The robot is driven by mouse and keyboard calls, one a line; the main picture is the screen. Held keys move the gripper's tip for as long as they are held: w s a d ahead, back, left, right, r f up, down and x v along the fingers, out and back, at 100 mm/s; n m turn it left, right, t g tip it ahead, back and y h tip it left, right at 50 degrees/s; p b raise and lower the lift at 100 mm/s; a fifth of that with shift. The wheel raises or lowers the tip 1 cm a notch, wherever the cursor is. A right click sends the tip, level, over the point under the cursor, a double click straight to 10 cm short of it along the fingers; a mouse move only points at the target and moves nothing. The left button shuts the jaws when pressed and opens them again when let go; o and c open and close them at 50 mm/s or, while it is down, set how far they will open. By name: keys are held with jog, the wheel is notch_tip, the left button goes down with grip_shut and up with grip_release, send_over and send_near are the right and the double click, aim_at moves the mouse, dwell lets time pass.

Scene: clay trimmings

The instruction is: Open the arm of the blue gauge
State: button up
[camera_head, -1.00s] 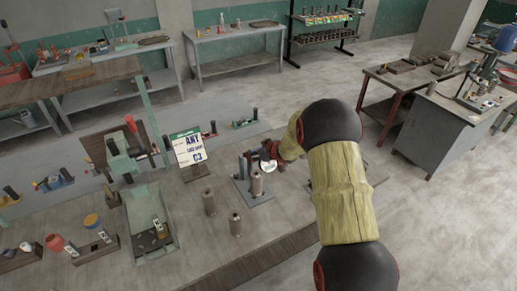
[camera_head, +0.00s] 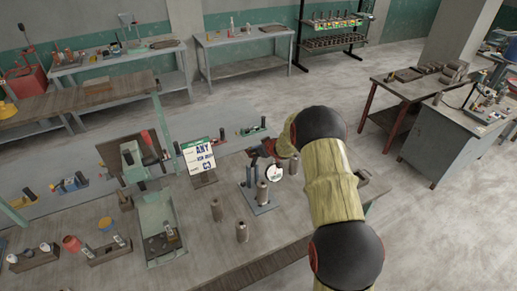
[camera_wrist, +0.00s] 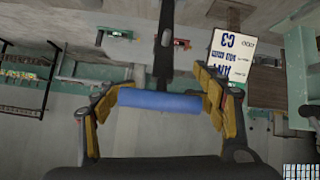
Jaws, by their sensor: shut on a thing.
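The gauge with the blue base (camera_head: 262,207) stands on the near bench in the head view, with metal posts and a white round dial (camera_head: 274,172) at its upper right. In the wrist view a smooth blue bar (camera_wrist: 160,102) lies crosswise between the yellow-padded fingers of my gripper (camera_wrist: 163,100), which is shut on it. In the head view my gripper (camera_head: 265,151) is just behind and above the dial, partly hidden by my arm. How the bar joins the gauge is hidden.
A sign card (camera_head: 199,155) stands left of the gauge. A green tray (camera_head: 160,225) and a small rack (camera_head: 108,251) are farther left.

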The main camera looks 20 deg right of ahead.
jog(key=shift+w+d+r, duration=0.1)
jog(key=shift+d+r, duration=0.15)
jog(key=shift+d, duration=0.1)
jog(key=o, duration=1.2)
jog(key=shift+o, duration=1.4)
jog(key=shift+d+f, duration=0.1)
jog(key=shift+d, duration=0.05)
jog(key=shift+o, duration=1.1)
jog(key=shift+f, duration=0.1)
jog(key=shift+a, duration=0.2)
jog(key=v, duration=1.2)
